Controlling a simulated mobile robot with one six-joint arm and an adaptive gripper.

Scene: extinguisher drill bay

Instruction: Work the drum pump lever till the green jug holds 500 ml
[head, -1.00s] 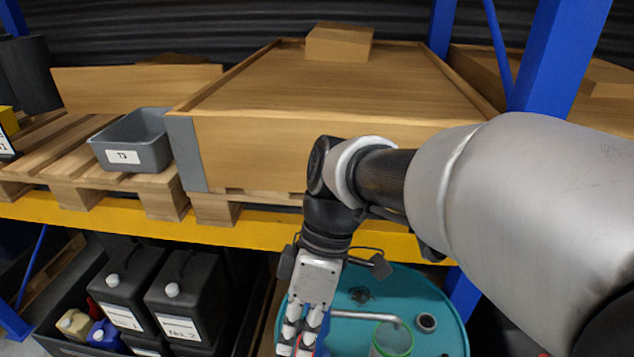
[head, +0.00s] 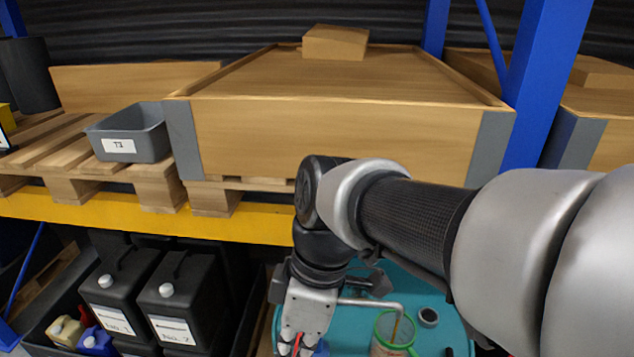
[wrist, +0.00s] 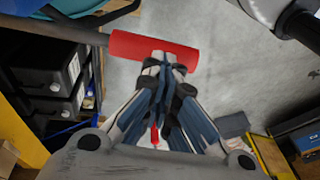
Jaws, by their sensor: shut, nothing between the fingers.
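The teal drum (head: 425,287) stands below the shelf in the head view. A grey spout pipe (head: 362,302) bends down over the green-rimmed jug (head: 411,347) on the drum. A brownish stream falls from the spout into the jug, whose lower part looks brownish; its level cannot be read. In the wrist view the pump lever ends in a red grip (wrist: 130,46). My gripper (wrist: 167,62) is shut and empty, its fingertips over the right part of the red grip; I cannot tell whether they touch it. In the head view my gripper (head: 296,348) is at the bottom edge.
A yellow shelf beam (head: 240,224) crosses above the drum, with a wooden crate (head: 330,135) and grey bin (head: 132,133) above. Black canisters (head: 180,305) stand left of the drum. A blue upright (head: 550,80) rises at right. Grey floor (wrist: 220,75) shows in the wrist view.

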